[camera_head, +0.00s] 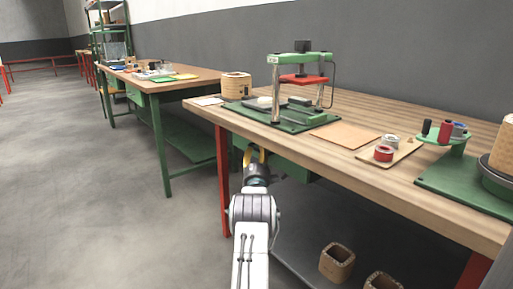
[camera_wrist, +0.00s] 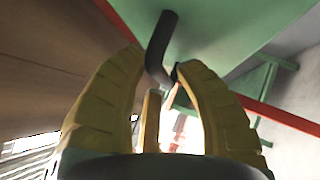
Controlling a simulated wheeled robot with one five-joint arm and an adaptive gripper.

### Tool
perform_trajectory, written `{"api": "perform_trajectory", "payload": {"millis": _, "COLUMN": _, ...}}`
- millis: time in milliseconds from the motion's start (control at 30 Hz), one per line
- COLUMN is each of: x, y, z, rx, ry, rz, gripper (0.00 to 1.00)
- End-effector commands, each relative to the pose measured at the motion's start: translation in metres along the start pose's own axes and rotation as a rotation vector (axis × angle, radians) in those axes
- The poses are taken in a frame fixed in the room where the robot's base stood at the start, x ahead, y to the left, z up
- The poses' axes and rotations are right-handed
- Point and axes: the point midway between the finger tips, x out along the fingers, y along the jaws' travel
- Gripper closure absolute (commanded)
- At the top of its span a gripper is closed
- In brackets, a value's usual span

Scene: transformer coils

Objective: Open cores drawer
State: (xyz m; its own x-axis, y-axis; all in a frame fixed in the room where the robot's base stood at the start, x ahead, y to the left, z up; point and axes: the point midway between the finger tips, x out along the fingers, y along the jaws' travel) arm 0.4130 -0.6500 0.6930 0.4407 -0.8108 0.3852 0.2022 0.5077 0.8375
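A green drawer unit (camera_head: 291,170) hangs under the near wooden workbench; no label on it is readable. My gripper (camera_head: 255,152), with yellow fingers, is below the bench edge, just in front of this unit. In the wrist view a green drawer front (camera_wrist: 225,30) fills the top, with a black bent bar handle (camera_wrist: 161,45) on it. My gripper (camera_wrist: 162,60) is open, its fingers apart on either side of the handle's lower end. Whether a finger touches the handle cannot be told. In the head view, my gripper hides the handle.
The workbench top (camera_head: 420,190) is close above my gripper, and its red leg (camera_head: 223,175) stands to the left. Two cardboard containers (camera_head: 337,262) (camera_head: 382,281) are below. A green press (camera_head: 300,75) stands on the bench. The floor to the left is clear.

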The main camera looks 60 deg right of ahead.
Motion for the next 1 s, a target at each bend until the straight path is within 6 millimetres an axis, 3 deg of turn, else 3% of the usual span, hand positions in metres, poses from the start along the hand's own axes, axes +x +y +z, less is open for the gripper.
{"api": "perform_trajectory", "payload": {"millis": 400, "x": 0.0009, "y": 0.0032, "z": 0.0029, "rx": -0.001, "ry": -0.001, "rz": -0.001, "gripper": 0.66}}
{"api": "perform_trajectory", "payload": {"millis": 767, "x": 0.0009, "y": 0.0031, "z": 0.0028, "rx": -0.001, "ry": -0.001, "rz": -0.001, "gripper": 0.99}}
{"api": "perform_trajectory", "payload": {"millis": 1000, "x": 0.0009, "y": 0.0030, "z": 0.0028, "rx": -0.001, "ry": -0.001, "rz": -0.001, "gripper": 1.00}}
